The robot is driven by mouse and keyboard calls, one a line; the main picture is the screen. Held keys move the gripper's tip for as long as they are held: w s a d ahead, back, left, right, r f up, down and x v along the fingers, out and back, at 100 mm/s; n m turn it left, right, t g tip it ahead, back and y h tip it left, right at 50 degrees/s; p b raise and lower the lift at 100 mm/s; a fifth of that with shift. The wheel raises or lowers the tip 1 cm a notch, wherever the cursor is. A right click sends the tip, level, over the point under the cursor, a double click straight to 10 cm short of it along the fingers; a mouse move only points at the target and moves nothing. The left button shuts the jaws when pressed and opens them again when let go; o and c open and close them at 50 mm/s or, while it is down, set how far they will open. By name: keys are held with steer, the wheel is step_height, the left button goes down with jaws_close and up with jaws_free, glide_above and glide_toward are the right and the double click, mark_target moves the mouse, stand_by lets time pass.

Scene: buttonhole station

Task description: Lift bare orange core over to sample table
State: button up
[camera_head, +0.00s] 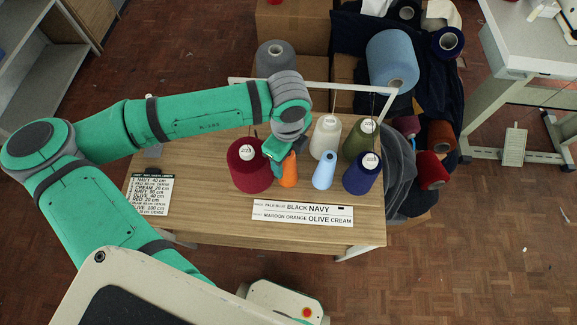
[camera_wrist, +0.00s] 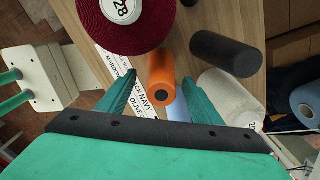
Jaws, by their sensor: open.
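The bare orange core (camera_head: 289,172) stands on the wooden table (camera_head: 205,205), just right of the maroon cone (camera_head: 246,178). My gripper (camera_head: 277,148) is above it, pointing down and partly covering it. In the wrist view the orange core (camera_wrist: 160,72) shows between my two open fingers (camera_wrist: 159,84), with a gap on each side; I cannot see the fingers touching it. No table in view is marked as the sample table.
A black core (camera_wrist: 226,52) stands close to the orange one, with a cream cone (camera_head: 325,137) beyond. A white-topped table (camera_head: 540,45) is at upper right, across open floor.

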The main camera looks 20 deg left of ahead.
steer(key=shift+f, duration=1.15)
steer(key=shift+w, duration=0.1)
steer(key=c, duration=1.1)
steer(key=shift+r, duration=0.15)
